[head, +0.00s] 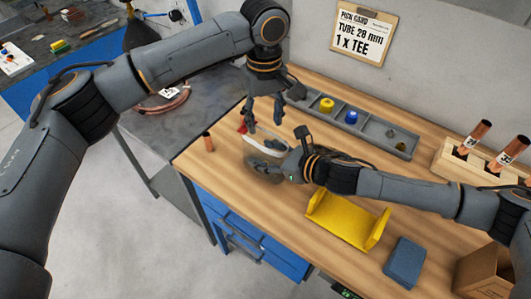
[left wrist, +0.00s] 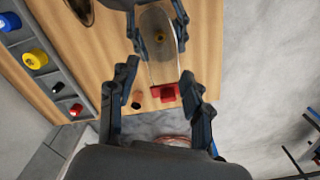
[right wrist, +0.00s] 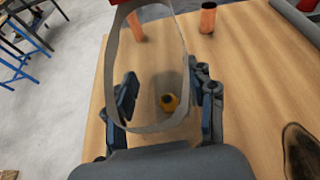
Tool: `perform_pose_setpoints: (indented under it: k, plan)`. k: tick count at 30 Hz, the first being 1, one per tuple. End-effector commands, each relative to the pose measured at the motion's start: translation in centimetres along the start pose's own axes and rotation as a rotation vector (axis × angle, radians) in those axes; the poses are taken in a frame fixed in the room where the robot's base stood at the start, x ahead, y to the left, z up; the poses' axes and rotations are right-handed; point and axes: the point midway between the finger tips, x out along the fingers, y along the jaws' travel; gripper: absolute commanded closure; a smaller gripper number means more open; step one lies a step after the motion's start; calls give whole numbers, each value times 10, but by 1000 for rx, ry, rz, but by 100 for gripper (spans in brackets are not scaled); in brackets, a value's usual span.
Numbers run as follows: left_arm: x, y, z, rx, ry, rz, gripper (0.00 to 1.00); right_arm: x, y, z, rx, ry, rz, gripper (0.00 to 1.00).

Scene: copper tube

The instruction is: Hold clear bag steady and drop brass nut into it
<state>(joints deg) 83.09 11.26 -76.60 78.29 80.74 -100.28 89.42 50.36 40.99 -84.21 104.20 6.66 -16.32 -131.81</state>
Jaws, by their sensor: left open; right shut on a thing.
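The clear bag (head: 268,147) has a pale rim and stands above the near left part of the bench. My right gripper (head: 272,165) is shut on it; in the right wrist view the fingers (right wrist: 167,100) lie on either side of the bag. The brass nut (left wrist: 160,37) shows within the bag's outline in the left wrist view. It also shows low in the bag in the right wrist view (right wrist: 168,101), apparently inside. My left gripper (head: 264,122) is open and empty, just above and behind the bag. A red piece (left wrist: 164,92) is at the bag's end.
A short copper tube (head: 208,142) stands near the bench's left edge. A grey parts tray (head: 375,135) with yellow and blue items lies behind. A yellow cradle (head: 340,222), a blue block (head: 405,262) and a tube rack (head: 460,160) are to the right.

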Motion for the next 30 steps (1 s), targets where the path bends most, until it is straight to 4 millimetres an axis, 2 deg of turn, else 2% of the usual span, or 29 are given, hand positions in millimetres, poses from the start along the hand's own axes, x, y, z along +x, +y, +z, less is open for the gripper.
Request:
perform_pose_setpoints:
  k: [5,12,18,24,30]
  plan:
    - [-18,1,0,0,2,3,51,0,0,-3,0,5,-1,77]
    - [-69,1,0,0,2,4,51,0,0,-3,0,5,-1,77]
    - [-104,1,0,-1,1,2,51,0,0,-3,0,5,-1,77]
    - [-118,0,0,0,0,0,51,0,0,-3,1,6,-1,77]
    - [-120,0,0,0,0,0,51,0,0,-3,1,6,-1,77]
